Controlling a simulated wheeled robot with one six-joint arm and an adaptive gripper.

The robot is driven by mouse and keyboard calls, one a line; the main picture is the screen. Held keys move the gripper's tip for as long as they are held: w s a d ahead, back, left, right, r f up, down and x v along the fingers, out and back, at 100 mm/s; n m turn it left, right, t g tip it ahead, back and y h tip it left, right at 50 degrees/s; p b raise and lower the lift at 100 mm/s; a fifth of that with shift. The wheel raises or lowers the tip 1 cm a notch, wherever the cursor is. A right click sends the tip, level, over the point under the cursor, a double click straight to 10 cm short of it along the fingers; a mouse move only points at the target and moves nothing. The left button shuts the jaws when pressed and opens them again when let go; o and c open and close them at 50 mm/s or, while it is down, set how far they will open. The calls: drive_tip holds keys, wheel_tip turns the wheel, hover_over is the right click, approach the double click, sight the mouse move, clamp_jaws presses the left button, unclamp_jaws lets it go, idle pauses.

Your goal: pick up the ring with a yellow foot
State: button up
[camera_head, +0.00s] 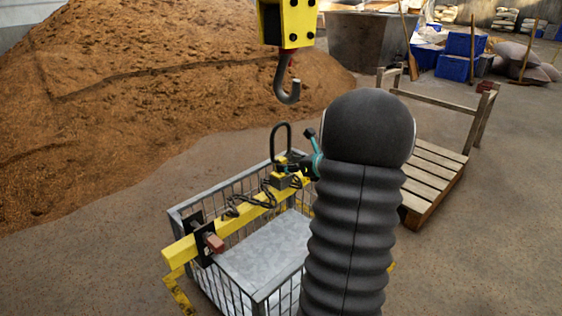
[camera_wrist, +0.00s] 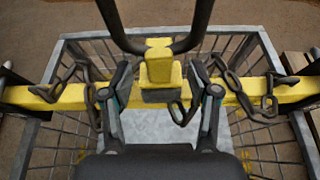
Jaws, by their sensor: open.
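The ring (camera_head: 281,137) is a dark upright loop on a yellow foot (camera_head: 287,179), standing on a yellow beam across the wire cage. In the wrist view the ring's dark sides (camera_wrist: 201,18) run off the top edge, and its yellow foot (camera_wrist: 158,66) is in the middle. My gripper (camera_wrist: 159,75) is open, with one finger on each side of the foot and a visible gap on both sides. In the head view my gripper (camera_head: 308,160) is beside the ring, partly hidden by my arm.
The yellow beam (camera_head: 182,250) lies over the wire cage (camera_head: 258,297), with dark chains (camera_wrist: 235,88) on both sides of the foot. A hook (camera_head: 289,94) hangs above from a yellow block. A wooden pallet (camera_head: 436,172) stands right, and a grain heap (camera_head: 130,100) lies behind left.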

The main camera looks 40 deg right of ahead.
drive_tip(key=x, duration=0.4)
drive_tip(key=shift+w+a+f, duration=0.1)
drive_tip(key=shift+w+f, duration=0.1)
drive_tip(key=shift+f, duration=0.1)
drive_tip(key=shift+c, duration=0.2)
clamp_jaws()
drive_tip(key=shift+r, duration=0.15)
